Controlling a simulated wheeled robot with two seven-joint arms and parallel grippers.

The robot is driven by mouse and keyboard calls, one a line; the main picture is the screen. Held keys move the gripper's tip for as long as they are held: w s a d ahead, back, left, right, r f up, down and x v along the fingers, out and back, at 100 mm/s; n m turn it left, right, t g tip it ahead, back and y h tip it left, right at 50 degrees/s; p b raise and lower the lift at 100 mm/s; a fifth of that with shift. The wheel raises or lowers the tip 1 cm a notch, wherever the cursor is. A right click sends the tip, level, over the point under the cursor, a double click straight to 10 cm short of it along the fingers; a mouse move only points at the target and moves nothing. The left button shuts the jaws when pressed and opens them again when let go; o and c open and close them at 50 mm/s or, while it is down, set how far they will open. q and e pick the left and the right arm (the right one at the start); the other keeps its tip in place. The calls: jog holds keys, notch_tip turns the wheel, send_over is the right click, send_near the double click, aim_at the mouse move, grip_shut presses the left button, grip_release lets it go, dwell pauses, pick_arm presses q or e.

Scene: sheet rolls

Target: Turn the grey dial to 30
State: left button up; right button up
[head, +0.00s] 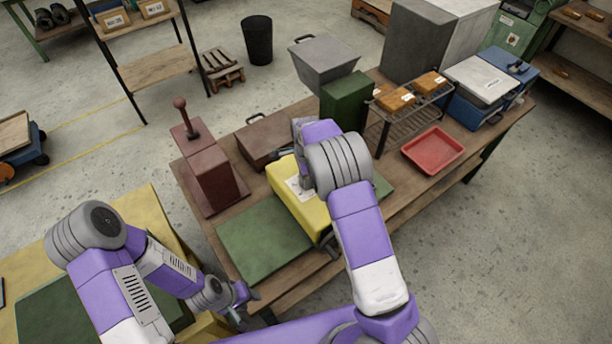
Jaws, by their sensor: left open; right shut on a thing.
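A yellow box (297,204) with a white label or scale plate (298,188) on its face stands on the wooden workbench (395,200). My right arm reaches over the box from the front, and its wrist covers much of it. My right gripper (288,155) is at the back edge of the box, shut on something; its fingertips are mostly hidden. The grey dial cannot be made out and its reading is hidden behind my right arm. My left gripper (243,298) is open and empty, low at the bench's front left corner, apart from the box.
A green mat (262,240) lies left of the box. A dark red lever machine (212,175) and a brown case (262,140) stand behind it. A green block (345,98), wire rack (408,115) and red tray (433,150) are to the right.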

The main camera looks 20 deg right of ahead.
jog(key=o, duration=1)
jog(key=shift+o, duration=0.2)
jog(key=shift+r, duration=0.1)
notch_tip(320, 180, up, 8)
jog(key=shift+f, duration=0.25)
